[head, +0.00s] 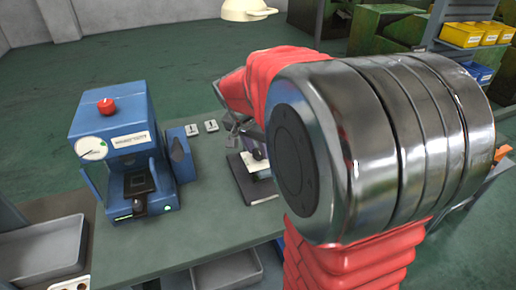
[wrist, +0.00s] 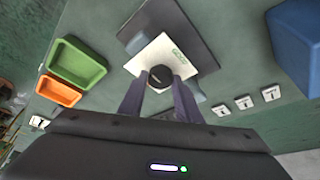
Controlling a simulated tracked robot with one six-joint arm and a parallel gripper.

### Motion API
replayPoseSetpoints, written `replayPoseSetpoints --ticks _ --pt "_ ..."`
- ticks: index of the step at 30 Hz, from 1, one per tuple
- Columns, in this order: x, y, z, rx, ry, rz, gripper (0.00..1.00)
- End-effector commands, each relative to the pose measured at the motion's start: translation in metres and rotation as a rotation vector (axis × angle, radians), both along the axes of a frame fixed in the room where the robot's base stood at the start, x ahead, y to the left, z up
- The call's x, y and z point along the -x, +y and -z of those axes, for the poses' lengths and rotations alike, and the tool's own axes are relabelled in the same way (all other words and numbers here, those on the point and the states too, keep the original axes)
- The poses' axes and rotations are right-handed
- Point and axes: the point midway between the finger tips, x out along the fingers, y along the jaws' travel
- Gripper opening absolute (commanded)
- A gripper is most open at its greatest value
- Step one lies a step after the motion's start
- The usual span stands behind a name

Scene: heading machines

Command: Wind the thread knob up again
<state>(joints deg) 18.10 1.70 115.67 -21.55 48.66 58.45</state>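In the wrist view a round black knob (wrist: 160,77) sits at the near edge of a white plate (wrist: 150,54) with green lettering, over a dark base (wrist: 190,27). My gripper (wrist: 159,84) is open, its two grey fingers on either side of the knob's near side with gaps showing; I cannot tell whether they touch it. In the head view the small machine (head: 262,190) with its dark base stands on the bench, largely hidden behind my red arm. My gripper (head: 235,130) shows there only in part, above it.
A blue press (head: 120,150) with a red knob and a gauge stands left on the green bench (head: 170,245). Small white labelled tags (head: 202,129) lie beside it. Green (wrist: 77,62) and orange (wrist: 58,90) trays show left in the wrist view. Grey bins (head: 45,247) flank the bench.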

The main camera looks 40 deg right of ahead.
Motion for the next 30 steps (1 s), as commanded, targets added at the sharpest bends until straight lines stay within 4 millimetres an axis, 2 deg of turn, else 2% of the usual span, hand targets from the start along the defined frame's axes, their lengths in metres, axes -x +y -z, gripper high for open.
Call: replayPoseSetpoints --ticks 1,9,20,30 --pt "0.0 0.0 -0.0001 0.0 0.0 0.0 0.27" --pt "0.0 0.0001 -0.0002 0.0 0.0 0.0 0.08" --pt "0.0005 -0.0001 -0.0004 0.0 -0.001 -0.03 0.08" --pt "0.0016 -0.0011 -0.0007 0.0 0.0 -0.164 0.08"
